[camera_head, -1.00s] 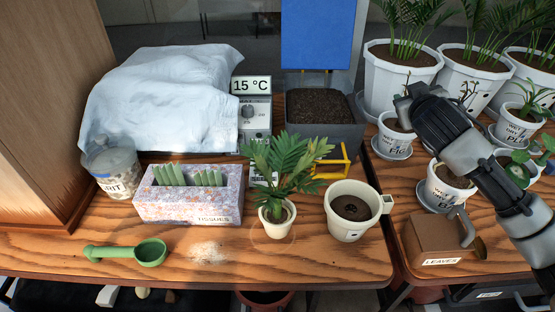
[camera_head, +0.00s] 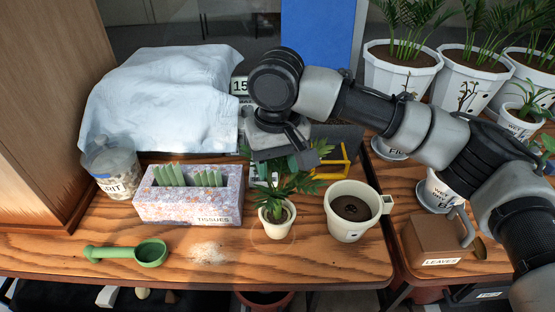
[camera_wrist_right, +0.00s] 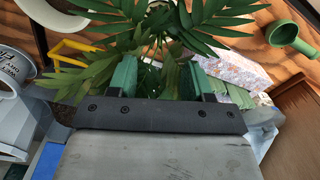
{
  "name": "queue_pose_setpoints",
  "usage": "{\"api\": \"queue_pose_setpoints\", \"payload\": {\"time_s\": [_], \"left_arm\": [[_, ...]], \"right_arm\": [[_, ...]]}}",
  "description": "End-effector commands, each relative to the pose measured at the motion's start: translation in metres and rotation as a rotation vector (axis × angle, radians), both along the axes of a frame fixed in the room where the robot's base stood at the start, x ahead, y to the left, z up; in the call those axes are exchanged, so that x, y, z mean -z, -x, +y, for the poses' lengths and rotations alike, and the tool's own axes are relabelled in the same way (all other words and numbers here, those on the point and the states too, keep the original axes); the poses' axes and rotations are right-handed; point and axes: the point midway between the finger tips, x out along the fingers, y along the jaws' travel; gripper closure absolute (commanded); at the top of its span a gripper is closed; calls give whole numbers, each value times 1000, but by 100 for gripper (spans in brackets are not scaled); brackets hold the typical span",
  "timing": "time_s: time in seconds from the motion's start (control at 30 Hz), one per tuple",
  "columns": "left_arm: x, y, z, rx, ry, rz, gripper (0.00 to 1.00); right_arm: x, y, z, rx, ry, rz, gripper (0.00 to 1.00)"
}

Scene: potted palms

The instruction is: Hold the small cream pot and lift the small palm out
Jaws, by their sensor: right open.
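The small cream pot (camera_head: 276,226) stands upright on the wooden table, and the small palm (camera_head: 291,188) grows from it. My right gripper (camera_head: 290,156) is above and behind the palm, over its upper leaves. In the right wrist view my right gripper (camera_wrist_right: 160,80) is open, its two green fingers apart with palm leaves (camera_wrist_right: 170,65) between and beyond them. I cannot tell if the fingers touch the leaves. The cream pot does not show clearly in the right wrist view. My left gripper does not show.
A larger cream pot of soil (camera_head: 352,210) stands to the right. A tissue box (camera_head: 190,208) is to the left, with a green scoop (camera_head: 150,252) in front of it. White powder (camera_head: 208,252) lies nearby. A brown leaves box (camera_head: 432,238) stands at the right.

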Motion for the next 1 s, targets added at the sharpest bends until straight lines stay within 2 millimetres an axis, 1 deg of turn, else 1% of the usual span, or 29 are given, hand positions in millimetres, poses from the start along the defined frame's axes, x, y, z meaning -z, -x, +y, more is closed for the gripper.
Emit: {"api": "queue_pose_setpoints", "payload": {"time_s": [0.17, 0.4, 0.6, 0.8, 1.0], "left_arm": [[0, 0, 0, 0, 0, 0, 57], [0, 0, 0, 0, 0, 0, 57], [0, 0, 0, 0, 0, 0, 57], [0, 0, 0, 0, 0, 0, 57], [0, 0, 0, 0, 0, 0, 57]], "right_arm": [[22, 1, 0, 0, 3, 7, 50], [68, 1, -1, 0, 3, 5, 50], [100, 1, 0, 0, 1, 4, 50], [115, 0, 0, 1, 0, 2, 50], [118, 0, 0, 0, 0, 2, 50]]}}
